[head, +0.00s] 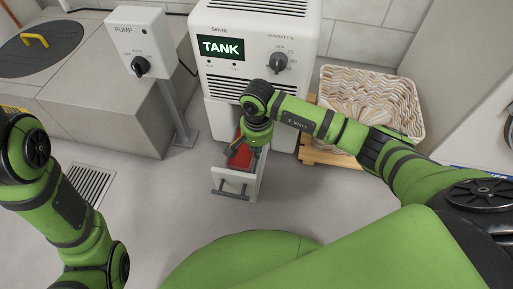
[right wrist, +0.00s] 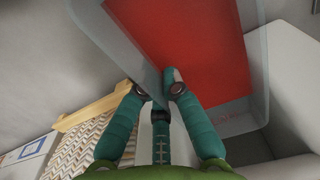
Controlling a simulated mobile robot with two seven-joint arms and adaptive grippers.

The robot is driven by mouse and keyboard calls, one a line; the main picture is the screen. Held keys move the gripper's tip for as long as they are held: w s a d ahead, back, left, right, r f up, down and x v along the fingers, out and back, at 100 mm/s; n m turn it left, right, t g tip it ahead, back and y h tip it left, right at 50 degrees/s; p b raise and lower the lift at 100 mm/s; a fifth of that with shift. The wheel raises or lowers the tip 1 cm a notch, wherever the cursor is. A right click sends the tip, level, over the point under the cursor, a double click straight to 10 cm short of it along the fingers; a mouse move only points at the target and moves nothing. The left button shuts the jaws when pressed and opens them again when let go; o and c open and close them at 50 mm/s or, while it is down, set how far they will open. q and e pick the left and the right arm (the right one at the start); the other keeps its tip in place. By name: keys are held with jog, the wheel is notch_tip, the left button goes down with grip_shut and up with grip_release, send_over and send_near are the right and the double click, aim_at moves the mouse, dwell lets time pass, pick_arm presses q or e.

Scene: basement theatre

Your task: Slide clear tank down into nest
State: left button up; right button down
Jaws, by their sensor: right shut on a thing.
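The clear tank (right wrist: 248,112) fills the upper part of the right wrist view, tilted in the picture, with a flat red area (right wrist: 200,50) showing through it. My right gripper (right wrist: 160,87) is shut on the tank's thin wall, its teal fingers on both sides. In the head view my right gripper (head: 253,140) reaches down over the pulled-out white drawer (head: 238,184) at the base of the dehumidifier, and red (head: 240,157) shows beside it. The arm hides much of the tank there. I cannot tell how deep the tank sits. My left gripper is out of view.
The white dehumidifier (head: 225,80) stands behind, its display reading TANK. A wicker laundry basket (head: 370,100) on a wooden pallet stands to the right. A grey pump post (head: 178,115) and a concrete block are to the left. The floor left of the drawer is clear, with a drain grate (head: 90,184).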

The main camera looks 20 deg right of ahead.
jog(key=shift+f, duration=0.1)
dwell(0.3)
jog(key=c, duration=1.3)
grip_release()
jog(key=shift+c, duration=0.2)
notch_tip(320, 180, up, 12)
